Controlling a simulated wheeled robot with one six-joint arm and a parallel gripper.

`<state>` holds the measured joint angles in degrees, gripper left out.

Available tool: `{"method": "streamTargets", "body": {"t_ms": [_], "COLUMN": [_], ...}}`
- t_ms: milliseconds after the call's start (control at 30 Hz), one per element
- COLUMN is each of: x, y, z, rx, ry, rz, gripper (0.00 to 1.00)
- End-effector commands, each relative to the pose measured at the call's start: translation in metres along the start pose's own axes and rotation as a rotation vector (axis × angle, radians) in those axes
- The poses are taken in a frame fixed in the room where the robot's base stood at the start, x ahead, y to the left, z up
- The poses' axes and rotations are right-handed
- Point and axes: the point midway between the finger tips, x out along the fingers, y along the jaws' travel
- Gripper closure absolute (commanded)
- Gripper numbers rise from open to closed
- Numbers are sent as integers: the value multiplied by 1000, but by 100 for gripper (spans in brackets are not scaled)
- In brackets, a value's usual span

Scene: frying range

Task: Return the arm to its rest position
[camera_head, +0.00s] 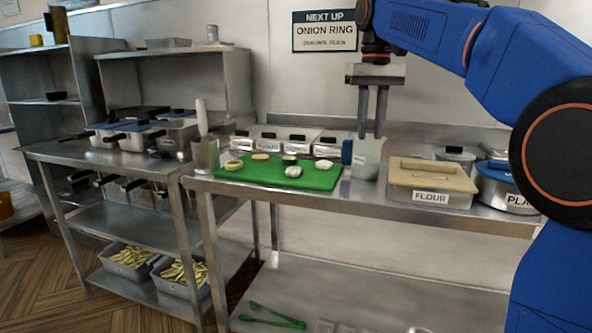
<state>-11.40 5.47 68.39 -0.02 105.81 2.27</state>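My gripper (371,136) hangs pointing down at the end of my blue arm, above the back of the steel worktable (330,203). Its two fingers are parallel with a clear gap, and nothing shows between them. The fingertips overlap the top of a grey container (368,168) with a blue part on its left side. I cannot tell from this view whether they touch it or are behind or above it. My arm reaches in from the right edge.
A green board (265,178) with several round pieces lies left of the container. A lidded FLOUR bin (425,178) and a blue-lidded pot (505,190) stand to the right. Small labelled pans (298,138) line the back. An ONION RING sign (325,30) hangs on the wall.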

Motion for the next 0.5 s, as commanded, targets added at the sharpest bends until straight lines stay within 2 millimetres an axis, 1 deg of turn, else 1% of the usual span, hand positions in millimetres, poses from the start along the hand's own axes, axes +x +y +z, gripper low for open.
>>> {"method": "streamTargets", "body": {"t_ms": [333, 500], "x": [10, 18], "y": [9, 15], "z": [23, 41], "rx": [12, 20], "ry": [29, 51], "rz": [-1, -1], "gripper": [77, 77]}}
